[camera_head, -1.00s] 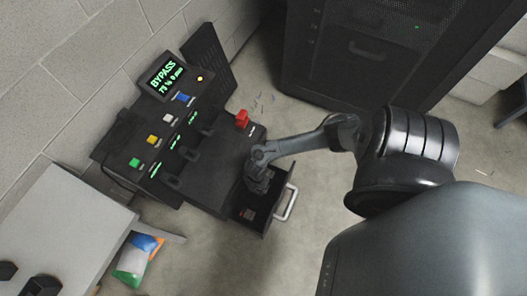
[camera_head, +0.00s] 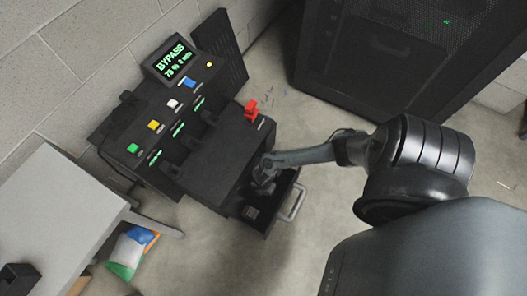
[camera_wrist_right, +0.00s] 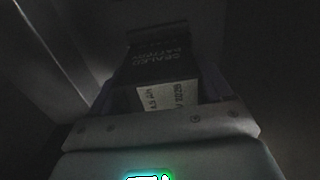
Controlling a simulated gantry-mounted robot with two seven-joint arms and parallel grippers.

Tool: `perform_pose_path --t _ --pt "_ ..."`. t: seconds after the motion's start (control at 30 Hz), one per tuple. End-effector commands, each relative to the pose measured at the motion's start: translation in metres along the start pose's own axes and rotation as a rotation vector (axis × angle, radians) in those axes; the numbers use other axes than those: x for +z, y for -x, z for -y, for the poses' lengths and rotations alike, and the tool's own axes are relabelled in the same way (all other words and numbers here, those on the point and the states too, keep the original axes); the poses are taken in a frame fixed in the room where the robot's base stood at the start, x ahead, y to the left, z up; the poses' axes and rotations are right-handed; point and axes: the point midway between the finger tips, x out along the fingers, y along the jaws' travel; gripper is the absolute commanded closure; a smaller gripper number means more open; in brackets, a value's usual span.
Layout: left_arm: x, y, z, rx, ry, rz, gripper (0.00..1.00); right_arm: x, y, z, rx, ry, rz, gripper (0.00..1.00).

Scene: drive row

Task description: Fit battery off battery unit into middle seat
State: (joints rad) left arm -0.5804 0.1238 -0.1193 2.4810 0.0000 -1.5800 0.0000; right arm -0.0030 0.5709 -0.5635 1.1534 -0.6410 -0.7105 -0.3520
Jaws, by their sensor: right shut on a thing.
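The black battery unit (camera_head: 213,156) stands on the floor by the wall, with a lit screen (camera_head: 174,59) reading BYPASS. Its drawer (camera_head: 269,219) is open at the front. My right gripper (camera_head: 261,184) is down at the open drawer. In the right wrist view it is shut on a dark battery (camera_wrist_right: 160,68) with a pale label, held between the two jaws. A small dark block with light marks (camera_head: 250,212) shows low in the drawer. The middle seat cannot be made out; the gripper and shadow hide much of the drawer. My left gripper is not in view.
A metal handle (camera_head: 293,203) sticks out from the drawer front. A red switch (camera_head: 251,110) stands on the unit's right side. A dark cabinet (camera_head: 385,50) is behind, and a grey table (camera_head: 60,215) is at left. The floor in front is clear.

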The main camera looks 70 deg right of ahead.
Motion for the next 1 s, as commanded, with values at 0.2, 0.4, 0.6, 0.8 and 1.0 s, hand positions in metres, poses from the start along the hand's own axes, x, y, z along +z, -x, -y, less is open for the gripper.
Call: perform_pose_path --t 0.2,0.4,0.6,0.8,1.0 --pt "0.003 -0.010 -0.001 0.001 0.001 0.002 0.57 0.000 -0.012 -0.001 0.002 0.000 -0.001 0.86" --pt "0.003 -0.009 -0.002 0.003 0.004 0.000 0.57 0.000 -0.011 -0.001 0.002 0.000 -0.001 0.86" --pt "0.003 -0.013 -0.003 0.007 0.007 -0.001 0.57 0.000 -0.017 -0.001 0.001 -0.001 0.000 0.86" --pt "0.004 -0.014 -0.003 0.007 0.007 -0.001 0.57 0.000 -0.021 0.000 -0.001 0.000 0.000 0.16" --pt "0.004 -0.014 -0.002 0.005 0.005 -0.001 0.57 0.000 -0.020 0.000 -0.001 0.000 0.000 0.00"
